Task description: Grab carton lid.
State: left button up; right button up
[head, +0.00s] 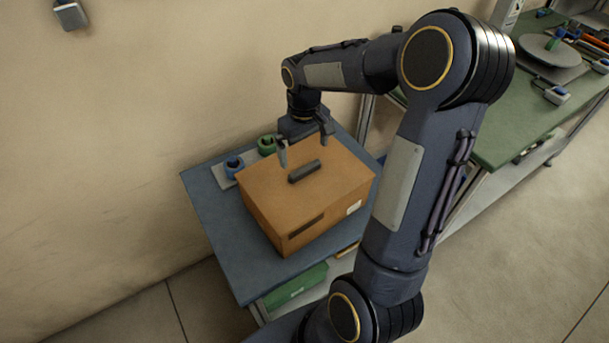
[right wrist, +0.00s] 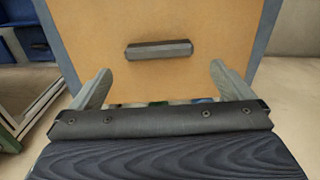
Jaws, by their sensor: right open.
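A brown carton (head: 290,225) stands on a blue-topped table. Its closed lid (head: 335,172) carries a dark bar handle (head: 304,172) on top. In the right wrist view the lid (right wrist: 210,25) fills the upper middle, with the handle (right wrist: 159,50) across it. My right gripper (head: 304,147) is open and empty. Its fingers (right wrist: 157,85) are spread wide, one towards each end of the handle, and do not touch it. The carton's contents are hidden. My left gripper is not in view.
A blue reel (head: 233,166) and a green reel (head: 267,145) stand behind the carton. The table (head: 222,222) is clear at the carton's left. A wall rises behind. A green bench (head: 500,135) with tools and a round plate (head: 549,48) stands to the right.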

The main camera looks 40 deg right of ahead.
aim_at(305, 167)
notch_tip(305, 167, down, 7)
jog(key=shift+d+r, duration=0.1)
jog(key=shift+r, duration=0.05)
jog(key=c, duration=0.7)
jog(key=shift+c, duration=0.2)
jog(key=shift+r, duration=0.15)
